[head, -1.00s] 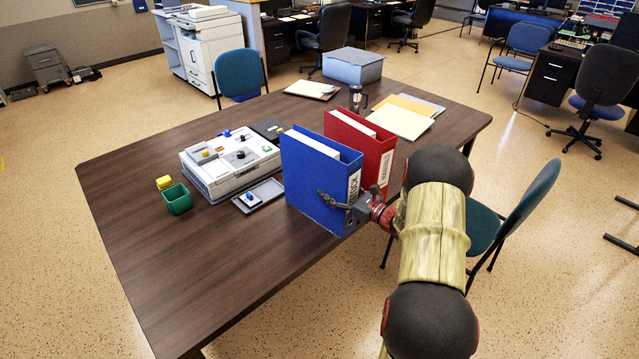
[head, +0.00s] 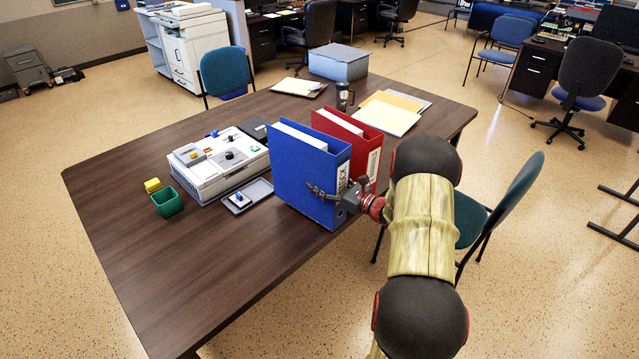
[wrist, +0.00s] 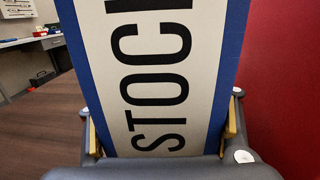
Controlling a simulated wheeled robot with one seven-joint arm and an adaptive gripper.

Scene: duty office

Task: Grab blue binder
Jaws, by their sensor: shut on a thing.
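The blue binder (head: 298,184) stands upright on the dark wooden desk (head: 130,240), left of a red binder (head: 362,145). My gripper (head: 335,196) is at the binder's near spine edge and is shut on it, with one finger across its left face. The far finger is hidden in the head view. In the wrist view the blue binder's spine (wrist: 155,80), with a white "STOCK" label, fills the middle between my two fingers. The red binder (wrist: 285,90) shows at the right of that view.
A white device (head: 220,165), a small tray (head: 245,196), a green cup (head: 167,202) and a yellow block (head: 153,185) are to the left. A dark mug (head: 344,97) and folders (head: 392,113) lie behind. A chair (head: 500,210) stands at the right.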

